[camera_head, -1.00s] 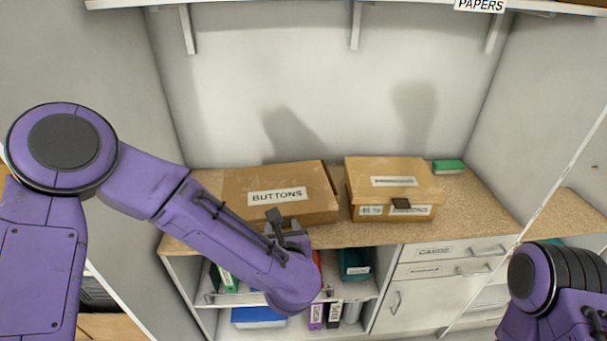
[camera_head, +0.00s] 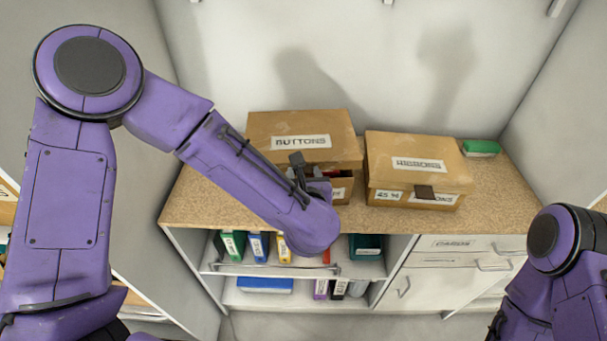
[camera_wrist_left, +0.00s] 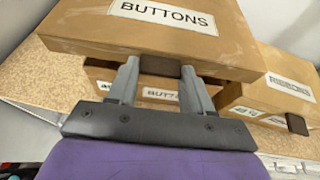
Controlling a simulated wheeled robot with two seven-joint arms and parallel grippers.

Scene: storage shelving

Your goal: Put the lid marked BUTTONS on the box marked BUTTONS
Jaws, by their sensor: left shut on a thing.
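The lid marked BUTTONS (camera_head: 303,124) is held over the box marked BUTTONS (camera_head: 344,192) on the counter. A gap with contents shows between lid and box at the right front. The lid seems raised and set back from the box front. My left gripper (camera_head: 305,172) is at the lid's front edge. In the left wrist view its two grey fingers (camera_wrist_left: 160,68) are shut on the lid's dark handle (camera_wrist_left: 160,63), with the lid (camera_wrist_left: 100,28) beyond and the box front (camera_wrist_left: 155,92) below. My right gripper is out of view; only its arm shows.
A closed box marked RIBBONS (camera_head: 418,173) stands close on the right. A green item (camera_head: 481,147) lies behind it. The counter (camera_head: 205,200) is bare at left and front. Binders fill the open shelf below; drawers (camera_head: 455,243) are at the right.

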